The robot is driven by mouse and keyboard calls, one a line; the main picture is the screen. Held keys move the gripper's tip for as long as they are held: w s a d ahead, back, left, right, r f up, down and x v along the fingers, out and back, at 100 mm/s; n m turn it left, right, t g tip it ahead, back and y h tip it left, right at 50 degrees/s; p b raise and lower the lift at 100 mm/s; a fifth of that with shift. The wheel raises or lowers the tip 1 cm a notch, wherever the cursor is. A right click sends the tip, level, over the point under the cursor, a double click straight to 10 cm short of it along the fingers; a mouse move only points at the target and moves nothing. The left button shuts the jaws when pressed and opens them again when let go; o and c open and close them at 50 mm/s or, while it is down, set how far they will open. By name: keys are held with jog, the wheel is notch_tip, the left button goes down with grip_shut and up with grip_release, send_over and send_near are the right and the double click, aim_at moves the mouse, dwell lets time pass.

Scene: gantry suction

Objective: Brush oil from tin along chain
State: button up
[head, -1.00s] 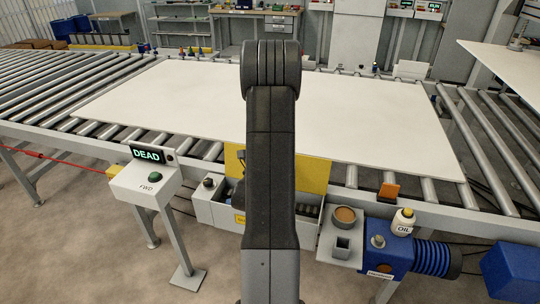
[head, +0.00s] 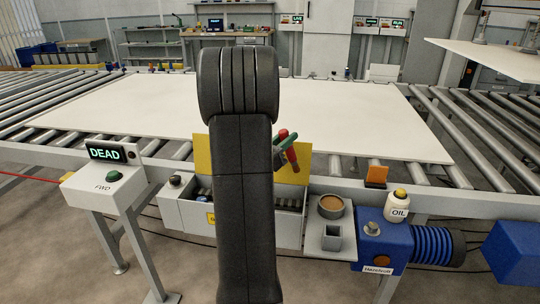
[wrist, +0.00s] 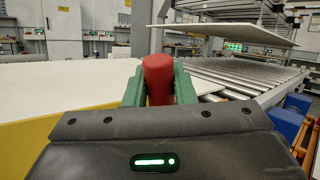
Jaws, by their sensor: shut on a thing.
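My gripper (head: 281,150) shows just right of my arm in the head view, in front of the yellow panel. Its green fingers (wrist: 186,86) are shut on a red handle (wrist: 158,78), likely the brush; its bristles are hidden. The handle also shows in the head view (head: 289,148). The round tin (head: 331,206) with brown contents stands on a grey shelf to the gripper's lower right. An open grey housing (head: 180,213) sits below the yellow panel (head: 291,170). Dark link-like parts, perhaps the chain, show inside it, partly hidden by my arm.
A square empty cup (head: 332,238), a white OIL bottle (head: 397,205) and a blue motor (head: 385,250) are near the tin. A large white sheet (head: 350,110) lies on the rollers behind. A DEAD sign box (head: 105,152) stands at left.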

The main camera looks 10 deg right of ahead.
aim_at(289, 154)
jog(key=shift+s+d+m+g+h+b, duration=0.5)
jog(key=shift+s+d+m+h, duration=0.1)
jog(key=shift+m, duration=0.1)
jog(key=shift+f+b, duration=1.6)
jog(key=shift+f, duration=0.75)
